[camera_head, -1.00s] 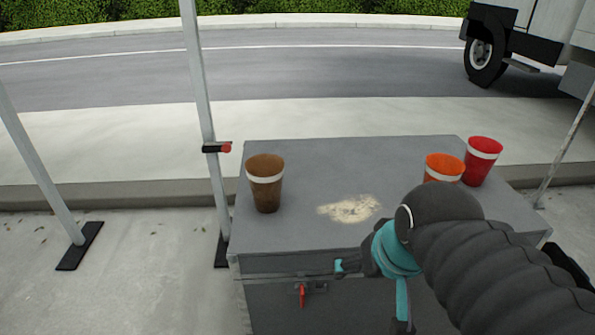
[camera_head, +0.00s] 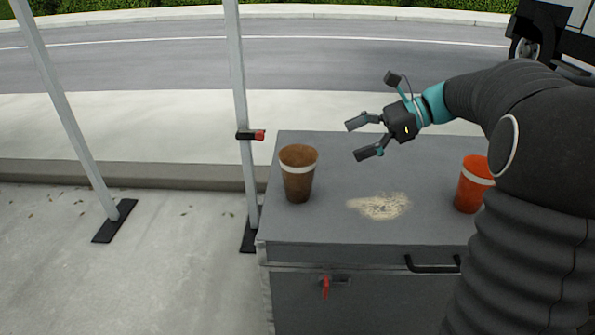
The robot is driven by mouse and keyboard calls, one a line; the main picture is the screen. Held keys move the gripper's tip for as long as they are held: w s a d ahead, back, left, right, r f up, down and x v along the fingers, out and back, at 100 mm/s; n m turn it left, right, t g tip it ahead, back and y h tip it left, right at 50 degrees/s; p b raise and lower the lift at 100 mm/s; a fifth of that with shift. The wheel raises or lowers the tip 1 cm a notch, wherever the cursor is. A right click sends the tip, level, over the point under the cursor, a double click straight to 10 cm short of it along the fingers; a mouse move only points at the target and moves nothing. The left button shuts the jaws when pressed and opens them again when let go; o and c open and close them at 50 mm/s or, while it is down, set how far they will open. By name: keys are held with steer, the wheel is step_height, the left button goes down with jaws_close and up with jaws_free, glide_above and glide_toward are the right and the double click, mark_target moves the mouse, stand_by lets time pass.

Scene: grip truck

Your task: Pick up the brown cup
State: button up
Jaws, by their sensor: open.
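The brown cup (camera_head: 298,186) has a white band near its rim. It stands upright on the left part of the grey chest top (camera_head: 350,225). My gripper (camera_head: 357,139) shows to the right of the cup in the picture, with its fingers spread and pointing left toward it. The gripper is open and empty. A gap shows between its fingertips and the cup. The exact height of the gripper above the chest top is hard to tell.
An orange cup (camera_head: 470,187) stands on the right of the chest, partly behind my arm. A pale patch (camera_head: 380,206) marks the chest top. A metal pole (camera_head: 240,90) with a red-tipped clamp (camera_head: 250,135) rises just left of the chest.

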steer(key=w, duration=0.2)
steer(key=y, duration=0.1)
glide_toward(281, 163)
steer(key=shift+m, duration=0.3)
steer(key=shift+w+b+x, duration=0.2)
steer(key=shift+b+x, duration=0.05)
steer(key=shift+x, duration=1.3)
steer(key=shift+w+b+x, duration=0.2)
steer(key=shift+x, duration=1.35)
steer(key=shift+d+f, duration=0.15)
steer(key=shift+c, duration=0.3)
steer(key=c, duration=0.7)
